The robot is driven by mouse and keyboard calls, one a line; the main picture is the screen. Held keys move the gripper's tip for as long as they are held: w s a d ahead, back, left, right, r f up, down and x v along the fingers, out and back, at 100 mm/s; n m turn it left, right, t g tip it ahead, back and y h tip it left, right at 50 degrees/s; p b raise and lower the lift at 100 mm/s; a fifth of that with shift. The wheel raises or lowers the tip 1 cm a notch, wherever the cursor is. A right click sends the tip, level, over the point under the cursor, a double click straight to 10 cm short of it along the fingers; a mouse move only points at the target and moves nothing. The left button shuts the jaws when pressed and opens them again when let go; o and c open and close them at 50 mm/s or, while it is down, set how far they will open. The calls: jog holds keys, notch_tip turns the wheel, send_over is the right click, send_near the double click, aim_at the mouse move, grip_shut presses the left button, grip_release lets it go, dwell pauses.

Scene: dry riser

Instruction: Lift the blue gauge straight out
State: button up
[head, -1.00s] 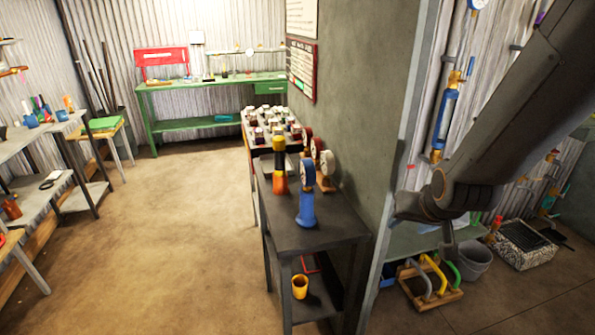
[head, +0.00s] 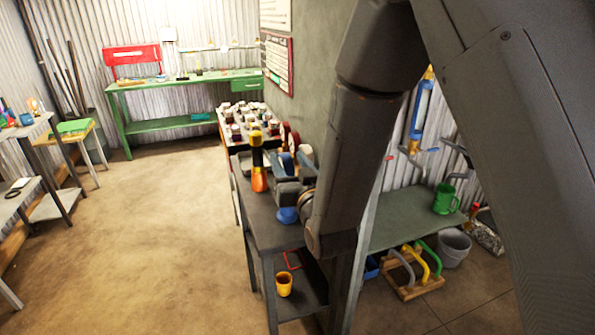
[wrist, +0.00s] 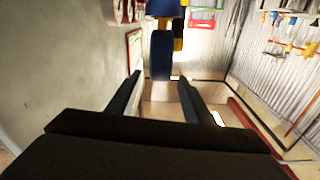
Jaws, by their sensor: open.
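The blue gauge stands on the dark table (head: 262,222); its blue base (head: 287,215) shows in the head view, while my gripper and arm hide most of its upper part. In the wrist view, which looks upside down, the gauge's rounded blue head (wrist: 161,55) lies between the lines of my two fingers, near their tips. My gripper (head: 290,168) is open and level at the gauge's head; it also shows in the wrist view (wrist: 160,80) with a gap between the fingers. I cannot tell whether either finger touches the gauge.
A yellow, black and orange tool (head: 258,165) stands close behind the gauge. Red-rimmed gauges (head: 289,138) stand near the wall (head: 330,90) on the right. A yellow cup (head: 284,284) sits on the lower shelf.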

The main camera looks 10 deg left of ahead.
jog(key=shift+n+g, duration=0.4)
jog(key=shift+n, duration=0.3)
jog(key=f, duration=0.4)
jog(key=shift+s+f, duration=0.25)
jog(key=shift+f, duration=0.1)
jog(key=p+x, duration=0.1)
jog(key=x, duration=0.1)
jog(key=p+x, duration=0.1)
jog(key=x, duration=0.1)
jog(key=p+x, duration=0.1)
jog(key=x, duration=0.1)
jog(key=shift+w+r, duration=0.1)
jog(key=shift+r, duration=0.2)
jog(key=shift+w+a+f, duration=0.1)
jog(key=shift+w+a, duration=0.2)
jog(key=shift+w, duration=0.25)
grip_shut()
